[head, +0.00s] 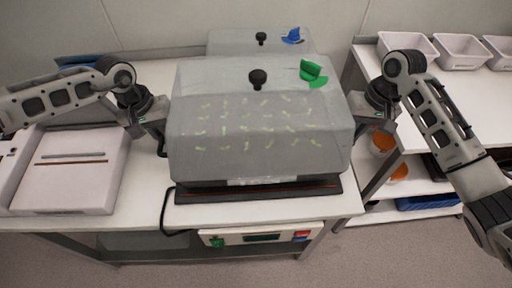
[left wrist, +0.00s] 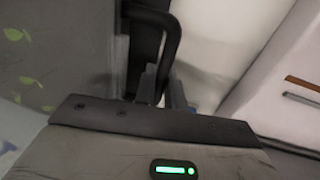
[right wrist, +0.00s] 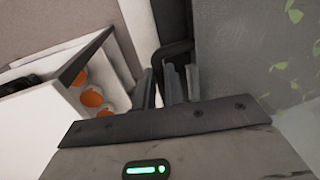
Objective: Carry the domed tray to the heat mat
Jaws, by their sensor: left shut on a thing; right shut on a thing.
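The domed tray (head: 262,110) has a cloudy clear dome with a black knob, a green tab on top and rows of small seedlings inside. It is level over the dark heat mat (head: 330,190), whose front strip shows below it; I cannot tell whether they touch. My left gripper (head: 162,140) is shut on the tray's left handle, a dark loop in the left wrist view (left wrist: 170,45). My right gripper (head: 360,128) is shut on the right handle, a dark loop in the right wrist view (right wrist: 172,50). The tray hides most of the mat.
A second domed tray (head: 222,44) with a blue tab stands just behind. A white box (head: 70,170) lies on the bench at left. A controller (head: 262,236) with a display hangs at the bench's front. A shelf unit at right holds white bins (head: 460,50) and orange-filled pots.

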